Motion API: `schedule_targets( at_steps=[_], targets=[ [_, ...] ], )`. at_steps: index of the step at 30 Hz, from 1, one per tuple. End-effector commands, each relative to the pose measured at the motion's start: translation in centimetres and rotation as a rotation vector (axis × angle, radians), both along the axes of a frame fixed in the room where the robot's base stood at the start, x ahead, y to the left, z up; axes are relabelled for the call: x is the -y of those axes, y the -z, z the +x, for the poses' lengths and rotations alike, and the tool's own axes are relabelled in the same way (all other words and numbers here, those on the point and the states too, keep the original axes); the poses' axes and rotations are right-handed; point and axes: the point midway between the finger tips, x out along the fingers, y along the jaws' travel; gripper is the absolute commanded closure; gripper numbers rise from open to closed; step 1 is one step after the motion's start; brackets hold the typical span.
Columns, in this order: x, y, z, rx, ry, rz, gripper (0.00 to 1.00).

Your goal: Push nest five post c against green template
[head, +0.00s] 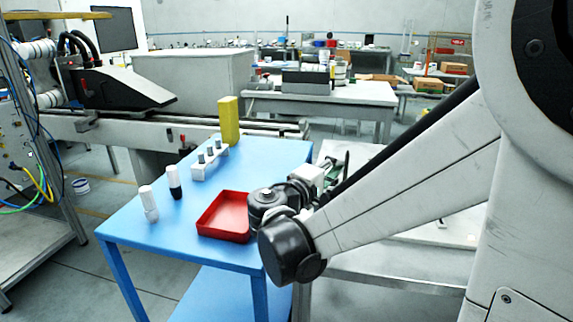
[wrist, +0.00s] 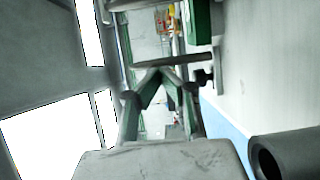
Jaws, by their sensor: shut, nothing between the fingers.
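My gripper (wrist: 157,72) shows in the wrist view with its two fingers brought together and nothing held between them. In the head view the gripper is mostly hidden behind my arm, over the grey table right of the blue one. A green block (wrist: 200,22), which may be the green template, stands near the top of the wrist view, beyond and right of the fingertips. A dark bar (wrist: 180,60) crosses just past the fingertips; I cannot tell what it belongs to or whether they touch. I cannot make out nest five or post c with certainty.
The blue table (head: 165,215) holds a red tray (head: 224,216), a yellow block (head: 229,121), a white rack (head: 210,163) with grey pegs, a white bottle (head: 148,202) and a black-and-white bottle (head: 175,182). The grey table (head: 400,262) lies under my arm.

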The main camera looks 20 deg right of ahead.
Motion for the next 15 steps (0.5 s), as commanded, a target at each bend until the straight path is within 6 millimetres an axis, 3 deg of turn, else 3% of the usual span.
schedule_targets(
  at_steps=[15],
  targets=[
    [1.6,0.0,-0.8,0.0,0.001,0.0,1.0]
  ],
)
